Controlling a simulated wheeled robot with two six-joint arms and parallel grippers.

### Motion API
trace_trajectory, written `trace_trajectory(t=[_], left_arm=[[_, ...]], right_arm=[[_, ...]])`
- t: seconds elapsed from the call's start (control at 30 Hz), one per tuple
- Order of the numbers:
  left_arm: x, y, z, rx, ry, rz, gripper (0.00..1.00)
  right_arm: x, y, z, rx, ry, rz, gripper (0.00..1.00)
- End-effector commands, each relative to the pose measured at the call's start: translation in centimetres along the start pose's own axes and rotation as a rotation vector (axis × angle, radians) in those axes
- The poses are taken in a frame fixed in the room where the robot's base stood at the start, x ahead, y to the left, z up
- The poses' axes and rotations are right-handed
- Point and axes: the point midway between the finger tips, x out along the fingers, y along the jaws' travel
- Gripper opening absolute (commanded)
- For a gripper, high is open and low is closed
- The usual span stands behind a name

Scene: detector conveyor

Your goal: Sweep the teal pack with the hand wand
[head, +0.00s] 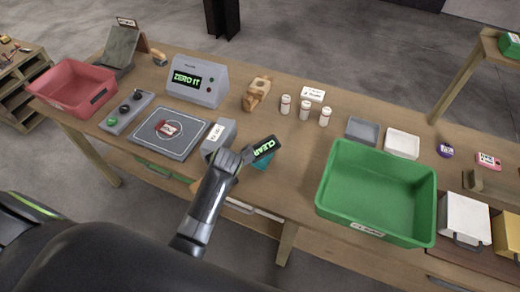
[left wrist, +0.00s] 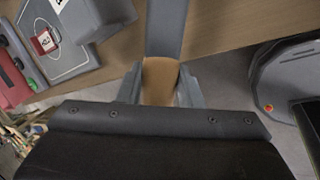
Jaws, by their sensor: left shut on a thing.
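My left gripper (head: 240,156) is shut on the hand wand (head: 264,148), a dark grey bar with a lit green CLEAR display. In the left wrist view, the wand (left wrist: 166,28) runs up from between the fingers of the gripper (left wrist: 160,88), with a tan part at the grip. The teal pack (head: 263,161) lies on the bench near the front edge, under or just beside the wand, which hides part of it. I cannot tell whether they touch. The pack is not visible in the left wrist view. My right gripper is out of view.
A grey box (head: 216,135) stands just left of my gripper, beside a grey pad (head: 170,146) with a red item. A ZERO IT display unit (head: 197,80) and several white bottles are behind. A green bin (head: 378,195) stands right; a red bin (head: 72,88) stands far left.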

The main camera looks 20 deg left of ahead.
Motion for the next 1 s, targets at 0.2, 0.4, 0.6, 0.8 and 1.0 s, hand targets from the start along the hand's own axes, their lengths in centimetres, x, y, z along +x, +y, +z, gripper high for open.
trace_trajectory(t=[0.2, 0.4, 0.6, 0.8, 1.0], left_arm=[[-0.1, 0.1, 0.1, -0.001, -0.002, 0.002, 0.00], [-0.1, 0.1, 0.1, -0.001, -0.002, 0.002, 0.00], [-0.1, 0.1, 0.1, -0.001, -0.002, 0.002, 0.00], [-1.4, 0.8, 0.1, -0.002, -0.004, 0.004, 0.00], [-3.2, 1.7, 0.2, -0.002, -0.004, 0.004, 0.00]], right_arm=[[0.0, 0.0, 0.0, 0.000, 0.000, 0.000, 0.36], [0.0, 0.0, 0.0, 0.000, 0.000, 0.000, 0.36], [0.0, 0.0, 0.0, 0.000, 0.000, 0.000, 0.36], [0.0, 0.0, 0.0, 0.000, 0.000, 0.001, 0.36], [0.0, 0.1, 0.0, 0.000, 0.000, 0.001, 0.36]])
